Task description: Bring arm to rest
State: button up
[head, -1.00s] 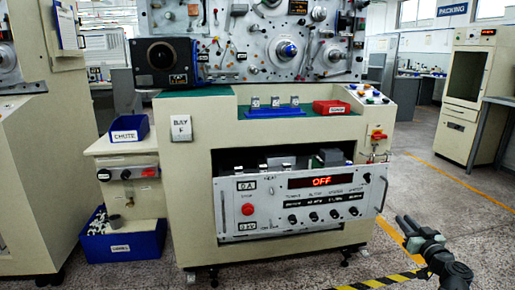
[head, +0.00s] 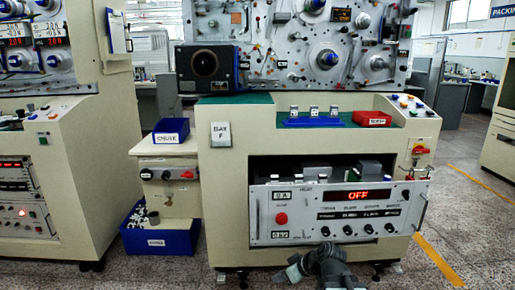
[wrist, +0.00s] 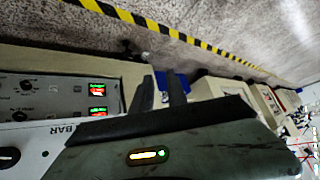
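My arm shows at the bottom centre of the head view, low in front of the bay F machine (head: 222,180). My gripper (head: 289,268) is at its left end, in front of the lower edge of the OFF panel (head: 340,212); whether it touches anything cannot be told. In the wrist view my gripper (wrist: 161,82) shows two dark fingers with a gap between them. It is open, and nothing is seen held. The picture there is tilted, with floor at the top and machine panels at the left.
A blue CHUTE bin (head: 171,131) sits on a side shelf, above a blue floor bin (head: 160,238). A red tray (head: 371,119) and a blue holder with metal pieces (head: 313,122) are on the machine's green top. Another machine (head: 75,160) stands left. Open floor lies right.

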jog(key=s+d+f+m+g+h, duration=0.55)
jog(key=s+d+m+h, duration=0.2)
jog(key=s+d, duration=0.2)
notch_tip(320, 180, up, 38)
jog(key=y+p, duration=0.1)
jog(key=p, duration=3.7)
jog(key=shift+s+a+m, duration=0.3)
jog(key=shift+a+m, duration=0.05)
jog(key=shift+m, duration=0.1)
